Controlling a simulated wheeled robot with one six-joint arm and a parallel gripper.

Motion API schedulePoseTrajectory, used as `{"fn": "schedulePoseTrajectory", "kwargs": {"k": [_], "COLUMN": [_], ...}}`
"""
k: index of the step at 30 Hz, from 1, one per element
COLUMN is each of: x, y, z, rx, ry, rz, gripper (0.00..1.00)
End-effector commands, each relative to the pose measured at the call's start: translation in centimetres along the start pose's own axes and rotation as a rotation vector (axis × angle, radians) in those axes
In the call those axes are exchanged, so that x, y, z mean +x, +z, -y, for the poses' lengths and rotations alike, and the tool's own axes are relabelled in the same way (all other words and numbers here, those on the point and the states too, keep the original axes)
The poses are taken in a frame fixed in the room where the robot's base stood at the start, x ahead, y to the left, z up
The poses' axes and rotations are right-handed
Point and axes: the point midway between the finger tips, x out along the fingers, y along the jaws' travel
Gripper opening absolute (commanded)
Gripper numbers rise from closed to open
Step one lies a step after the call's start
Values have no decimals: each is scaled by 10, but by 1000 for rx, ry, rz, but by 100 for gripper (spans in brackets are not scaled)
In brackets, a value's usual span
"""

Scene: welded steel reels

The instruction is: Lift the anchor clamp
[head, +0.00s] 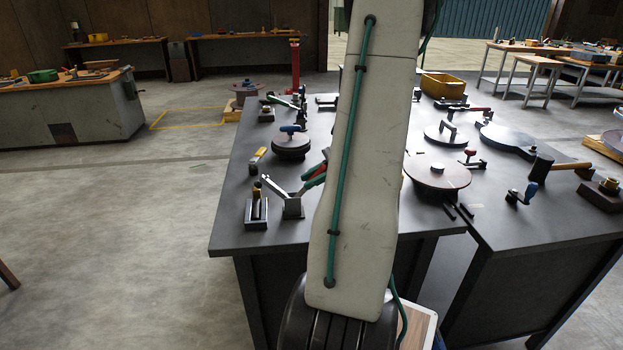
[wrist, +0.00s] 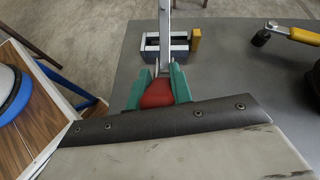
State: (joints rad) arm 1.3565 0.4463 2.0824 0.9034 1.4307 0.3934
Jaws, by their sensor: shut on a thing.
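In the wrist view my gripper (wrist: 162,72) has two green fingers closed on a red grip (wrist: 158,95). A flat steel bar (wrist: 165,35) runs away from this grip and out past the top edge. In the head view the green and red of my gripper (head: 316,177) show just left of my arm. There the bar appears to belong to the anchor clamp (head: 292,207), a grey block with two steel bars rising in a V, on the dark table. My arm hides part of the grip. Whether the block touches the table is hard to tell.
A slotted grey block (head: 257,211) stands just left of the clamp on the dark table (head: 240,238). A round disc with a blue knob (head: 291,145) lies behind it. A yellow-handled tool (head: 257,156) lies near the left edge. Open floor lies to the left.

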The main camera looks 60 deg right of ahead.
Motion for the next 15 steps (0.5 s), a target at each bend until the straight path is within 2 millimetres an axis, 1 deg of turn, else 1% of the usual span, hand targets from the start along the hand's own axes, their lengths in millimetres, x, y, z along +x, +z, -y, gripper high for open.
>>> {"fn": "schedulePoseTrajectory", "kwargs": {"k": [5, 6, 7, 8, 15], "x": [-1, -1, -1, 0, 1], "y": [-1, -1, 0, 0, 0], "z": [-1, 0, 0, 0, 0], "rx": [1, 1, 1, 1, 0], "ry": [0, 0, 0, 1, 2], "rz": [-3, -3, -3, -3, -2], "gripper": [0, 30, 38, 43, 43]}}
